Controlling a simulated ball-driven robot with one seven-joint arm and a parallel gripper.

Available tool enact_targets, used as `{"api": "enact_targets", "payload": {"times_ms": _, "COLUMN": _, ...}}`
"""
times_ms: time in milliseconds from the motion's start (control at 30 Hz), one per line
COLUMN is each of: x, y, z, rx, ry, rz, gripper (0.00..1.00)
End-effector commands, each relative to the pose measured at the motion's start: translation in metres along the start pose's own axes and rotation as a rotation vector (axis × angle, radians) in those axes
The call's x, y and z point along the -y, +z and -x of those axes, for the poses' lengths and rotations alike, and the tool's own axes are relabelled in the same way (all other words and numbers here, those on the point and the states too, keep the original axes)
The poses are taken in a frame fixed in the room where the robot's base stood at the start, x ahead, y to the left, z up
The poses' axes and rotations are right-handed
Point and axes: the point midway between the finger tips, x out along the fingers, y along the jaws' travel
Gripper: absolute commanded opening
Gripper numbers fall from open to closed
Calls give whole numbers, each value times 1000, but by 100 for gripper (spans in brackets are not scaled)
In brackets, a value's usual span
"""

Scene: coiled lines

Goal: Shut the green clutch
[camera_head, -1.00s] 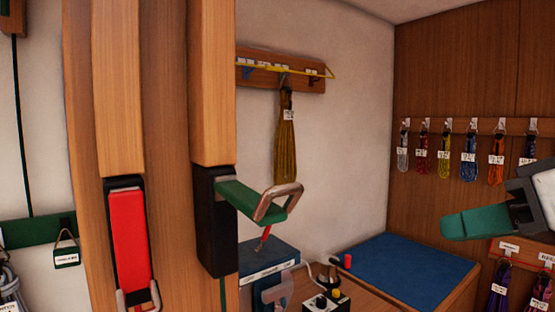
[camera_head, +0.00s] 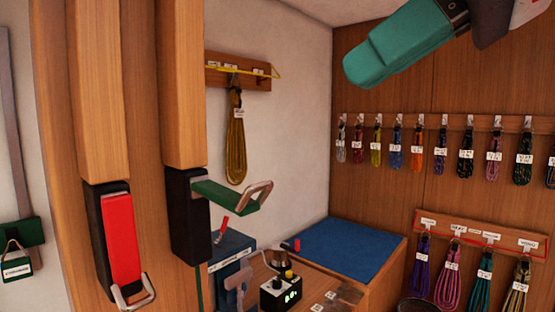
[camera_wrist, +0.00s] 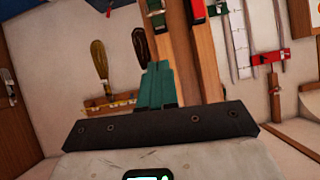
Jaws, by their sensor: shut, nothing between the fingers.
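The green clutch is a black body (camera_head: 188,225) on a wooden post, with a green lever (camera_head: 228,196) and a metal loop at its end. The lever sticks out to the right, well away from the body. Beside it on the left is a red clutch (camera_head: 122,240), its lever lying along its black body. My gripper (camera_head: 366,68), with teal fingers, is shut and empty, high at the upper right, apart from the lever. In the wrist view, which looks upside down, the fingers (camera_wrist: 158,83) point toward the posts and the green clutch (camera_wrist: 156,17) shows beyond them.
A desk with a blue mat (camera_head: 345,248) and a small control box (camera_head: 281,291) stands below, right of the post. Coiled lines hang on the back wall rails (camera_head: 450,122). The air between my gripper and the green lever looks clear.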

Motion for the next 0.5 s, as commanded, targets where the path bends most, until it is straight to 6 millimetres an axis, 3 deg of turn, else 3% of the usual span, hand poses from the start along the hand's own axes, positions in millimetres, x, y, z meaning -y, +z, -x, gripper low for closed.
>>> {"api": "enact_targets", "payload": {"times_ms": 267, "x": 0, "y": -1, "z": -12, "rx": 1, "ry": -3, "rz": 0, "gripper": 0}}
{"api": "enact_targets", "payload": {"times_ms": 500, "x": 1, "y": -1, "z": -55, "rx": 3, "ry": -6, "rz": -1, "gripper": 0}}
